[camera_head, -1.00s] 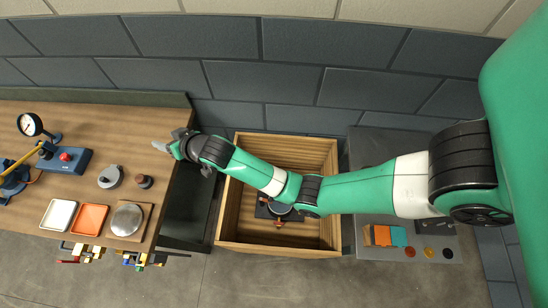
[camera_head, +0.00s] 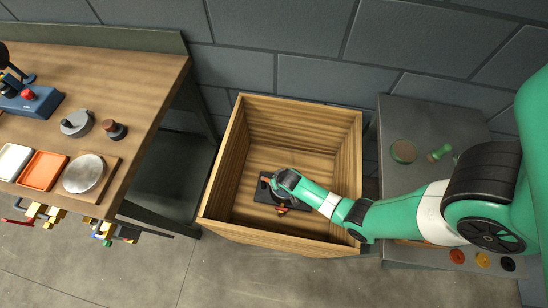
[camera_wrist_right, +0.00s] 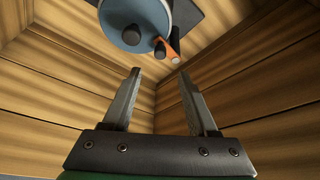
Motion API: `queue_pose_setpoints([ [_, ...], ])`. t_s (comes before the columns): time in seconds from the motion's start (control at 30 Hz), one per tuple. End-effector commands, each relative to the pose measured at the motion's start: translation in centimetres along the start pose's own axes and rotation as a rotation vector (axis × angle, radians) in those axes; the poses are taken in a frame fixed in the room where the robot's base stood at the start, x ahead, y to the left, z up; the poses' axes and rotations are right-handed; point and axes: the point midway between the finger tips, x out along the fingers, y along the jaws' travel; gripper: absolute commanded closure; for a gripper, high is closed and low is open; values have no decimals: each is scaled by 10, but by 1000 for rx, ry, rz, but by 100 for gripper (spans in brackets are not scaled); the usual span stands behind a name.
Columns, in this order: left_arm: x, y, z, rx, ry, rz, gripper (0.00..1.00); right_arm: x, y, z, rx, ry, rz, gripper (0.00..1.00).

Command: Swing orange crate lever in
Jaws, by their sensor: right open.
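The wooden crate (camera_head: 290,240) stands on the floor between the bench and the grey side table. In the head view my right wrist covers part of the mechanism. My left gripper is not in view.
The crate walls rise around my right arm. The wooden bench (camera_head: 110,75) at left holds an orange tray (camera_head: 43,170), a round metal plate and other parts. The grey table (camera_head: 415,120) at right holds a round disc (camera_head: 404,151) and a green-handled item (camera_head: 440,153).

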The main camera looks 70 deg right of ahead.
Motion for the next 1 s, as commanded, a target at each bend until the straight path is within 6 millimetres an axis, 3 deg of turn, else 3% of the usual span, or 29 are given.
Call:
queue_pose_setpoints([
  [0.03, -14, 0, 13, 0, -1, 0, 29, 18, 0, 3, 2, 1, 0, 41],
  [0.1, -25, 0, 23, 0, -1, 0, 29, 33, 0, 4, 2, 1, 0, 41],
  [0.4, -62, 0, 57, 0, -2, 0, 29, 91, 0, 2, 0, 0, -1, 41],
  [0.57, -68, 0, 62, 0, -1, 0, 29, 102, -1, 0, 0, 1, -1, 41],
  [0.83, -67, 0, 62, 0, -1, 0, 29, 102, -1, -1, -1, 1, -1, 41],
  [1.0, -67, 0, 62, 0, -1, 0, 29, 102, -1, 0, -1, 1, -1, 70],
])
